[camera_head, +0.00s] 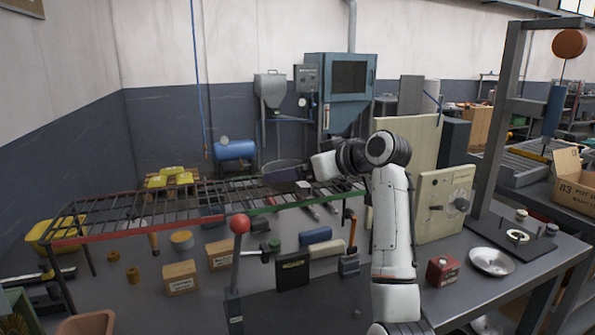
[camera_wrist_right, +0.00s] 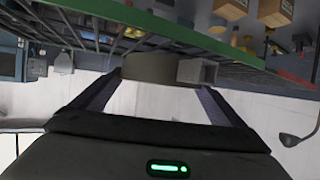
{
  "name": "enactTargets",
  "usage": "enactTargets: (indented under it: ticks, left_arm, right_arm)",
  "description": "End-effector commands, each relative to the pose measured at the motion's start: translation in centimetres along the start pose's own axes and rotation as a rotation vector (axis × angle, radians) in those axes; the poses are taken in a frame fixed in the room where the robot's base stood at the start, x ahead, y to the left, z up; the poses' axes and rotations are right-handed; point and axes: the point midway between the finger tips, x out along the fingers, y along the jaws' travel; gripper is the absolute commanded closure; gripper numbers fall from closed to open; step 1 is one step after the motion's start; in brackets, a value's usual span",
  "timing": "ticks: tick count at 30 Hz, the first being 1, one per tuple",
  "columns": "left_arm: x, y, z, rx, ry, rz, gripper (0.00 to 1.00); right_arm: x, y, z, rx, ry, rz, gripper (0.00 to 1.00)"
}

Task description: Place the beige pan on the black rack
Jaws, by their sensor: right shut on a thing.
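A dull grey-beige round pan (camera_wrist_right: 150,68) shows between the two fingers of my right gripper (camera_wrist_right: 155,88) in the right wrist view, with a pale block-like part at its side. The gripper is shut on it. In the head view, my right gripper (camera_head: 305,182) is at the right half of the black rack (camera_head: 215,200), by its back side. A dark round shape there cannot be told clearly from the pan. The rack is a long black wire grid with red and green front edges. Whether the pan touches the rack is hidden. My left gripper is not in view.
Under and before the rack are a cardboard box (camera_head: 180,278), a lever with a red knob (camera_head: 240,224) and several tools. A metal plate (camera_head: 491,262) and a red box (camera_head: 442,271) lie at the right. Yellow items (camera_head: 172,172) stand behind the rack. The rack's left part looks bare.

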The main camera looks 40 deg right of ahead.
Motion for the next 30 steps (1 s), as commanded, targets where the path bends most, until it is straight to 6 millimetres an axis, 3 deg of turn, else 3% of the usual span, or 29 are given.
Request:
enactTargets:
  ticks: [10, 11, 12, 22, 30]
  left_arm:
    - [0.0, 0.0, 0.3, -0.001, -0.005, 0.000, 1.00]
    - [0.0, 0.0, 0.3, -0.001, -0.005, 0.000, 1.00]
    - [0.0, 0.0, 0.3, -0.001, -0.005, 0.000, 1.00]
    - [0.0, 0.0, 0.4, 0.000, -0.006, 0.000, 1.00]
    - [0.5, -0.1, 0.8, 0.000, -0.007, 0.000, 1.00]
  right_arm:
    - [0.1, 0.0, 0.4, -0.001, 0.005, 0.002, 0.37]
    - [0.2, 0.0, 0.5, 0.000, 0.001, 0.001, 0.05]
    - [0.2, 0.0, 0.5, 0.000, 0.002, 0.001, 0.00]
    - [-0.4, 0.1, 0.3, 0.000, 0.002, 0.003, 0.00]
    - [-5.5, 0.2, 0.3, -0.004, 0.004, 0.006, 0.00]
